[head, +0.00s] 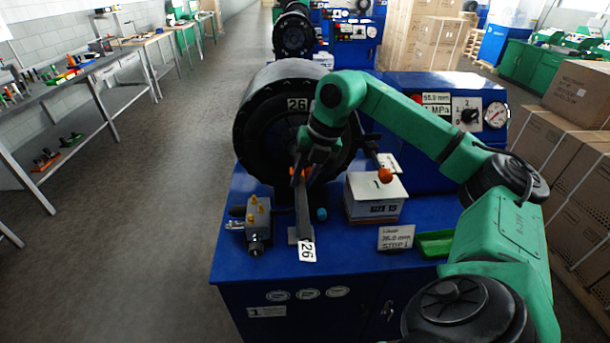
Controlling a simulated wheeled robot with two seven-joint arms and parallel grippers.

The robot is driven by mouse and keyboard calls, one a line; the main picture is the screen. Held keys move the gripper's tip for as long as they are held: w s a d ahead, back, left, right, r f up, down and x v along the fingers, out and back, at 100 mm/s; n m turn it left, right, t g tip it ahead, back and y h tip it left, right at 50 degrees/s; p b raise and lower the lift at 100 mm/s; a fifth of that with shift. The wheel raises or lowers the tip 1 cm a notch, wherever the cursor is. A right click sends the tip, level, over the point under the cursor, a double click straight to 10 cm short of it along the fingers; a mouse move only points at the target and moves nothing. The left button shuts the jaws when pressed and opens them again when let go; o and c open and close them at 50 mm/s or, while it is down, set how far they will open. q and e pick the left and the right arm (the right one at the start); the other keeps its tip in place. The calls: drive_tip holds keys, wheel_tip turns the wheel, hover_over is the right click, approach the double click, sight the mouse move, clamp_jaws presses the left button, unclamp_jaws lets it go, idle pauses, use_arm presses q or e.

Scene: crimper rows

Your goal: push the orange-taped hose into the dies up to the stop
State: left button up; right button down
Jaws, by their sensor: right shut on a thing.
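The blue crimper bench carries a big round black crimping head (262,125) with a "26" label. A dark hose (303,217) with a "26" tag lies in front of the head. Orange tape (294,171) shows near the hose's far end, next to my right gripper. My right gripper (304,176) is shut on the hose close to the head's front. My green arm and wrist cover the die opening, so I cannot tell how deep the hose end sits. The stop inside is hidden. My left gripper is not in view.
A white box (375,197) stands right of the hose, with an orange knob (385,175) near it. A metal valve block (258,222) sits at left. A STOP card (396,237) and green tray (435,243) are at the front right. A gauge (495,114) is behind.

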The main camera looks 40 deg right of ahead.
drive_tip(key=shift+d+f, duration=0.1)
drive_tip(key=shift+f, duration=0.5)
drive_tip(key=shift+s+d+f+b, duration=0.1)
drive_tip(key=shift+f+b, duration=0.3)
drive_tip(key=w+p, duration=0.1)
drive_tip(key=w+d+p, duration=0.1)
drive_tip(key=p, duration=0.1)
drive_tip(key=w+d+p, duration=0.1)
drive_tip(key=shift+w+d+r+p, duration=0.1)
drive_tip(key=shift+r+p, duration=0.2)
drive_tip(key=shift+p, duration=0.05)
drive_tip(key=shift+w+d+f, duration=0.2)
drive_tip(key=shift+f, duration=0.05)
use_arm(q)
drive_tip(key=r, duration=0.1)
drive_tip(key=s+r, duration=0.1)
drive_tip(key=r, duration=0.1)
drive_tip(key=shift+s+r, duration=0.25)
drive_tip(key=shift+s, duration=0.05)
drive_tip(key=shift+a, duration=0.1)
use_arm(e)
drive_tip(key=shift+s, duration=0.1)
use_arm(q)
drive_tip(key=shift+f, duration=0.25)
use_arm(e)
drive_tip(key=shift+f, duration=0.4)
